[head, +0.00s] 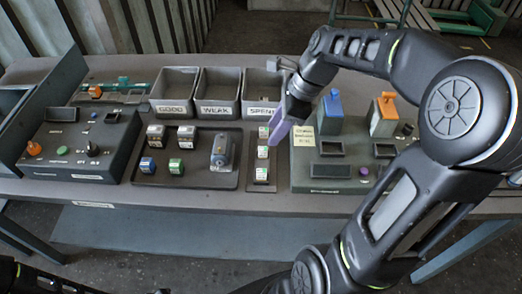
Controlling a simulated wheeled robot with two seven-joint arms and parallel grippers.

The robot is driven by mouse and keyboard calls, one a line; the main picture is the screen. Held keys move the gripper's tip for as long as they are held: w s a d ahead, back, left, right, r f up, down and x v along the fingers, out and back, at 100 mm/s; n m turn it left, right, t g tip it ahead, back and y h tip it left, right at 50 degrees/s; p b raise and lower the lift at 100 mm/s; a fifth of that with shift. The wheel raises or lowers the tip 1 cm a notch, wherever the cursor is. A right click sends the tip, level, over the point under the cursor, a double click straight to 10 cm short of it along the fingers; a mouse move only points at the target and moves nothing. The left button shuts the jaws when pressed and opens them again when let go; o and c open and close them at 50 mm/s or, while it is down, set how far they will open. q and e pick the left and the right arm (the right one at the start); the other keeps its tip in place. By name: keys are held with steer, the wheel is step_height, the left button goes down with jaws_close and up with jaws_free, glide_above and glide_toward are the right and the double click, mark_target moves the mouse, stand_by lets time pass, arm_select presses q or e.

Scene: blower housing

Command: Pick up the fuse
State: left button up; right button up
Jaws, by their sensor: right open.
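Several small white-topped blocks that look like fuses sit in two dark trays. In the wide tray (205,182) are two with dark bodies at the back, a blue one (148,165) and a green one (176,166) in front. A narrow tray (260,186) holds a column of them, including a middle block (262,152) and a front block (263,173). Which one is the task's fuse I cannot tell. My right gripper (279,122) is open above the narrow tray's back end, its lavender finger partly covering the back block. My left gripper is not in view.
Bins labelled GOOD (173,107), WEAK (217,109) and SPENT (262,110) stand behind the trays. A grey device (222,150) sits in the wide tray. Control boxes stand left (85,150) and right, the right one with blue (330,115) and orange (383,118) parts.

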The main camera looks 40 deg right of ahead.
mark_target(264, 148)
steer(key=shift+x, duration=1.25)
steer(key=shift+f, duration=0.1)
steer(key=p+x, duration=0.1)
steer(key=x, duration=0.4)
steer(key=shift+s+d, duration=0.1)
steer(key=shift+c, duration=0.5)
jaws_close()
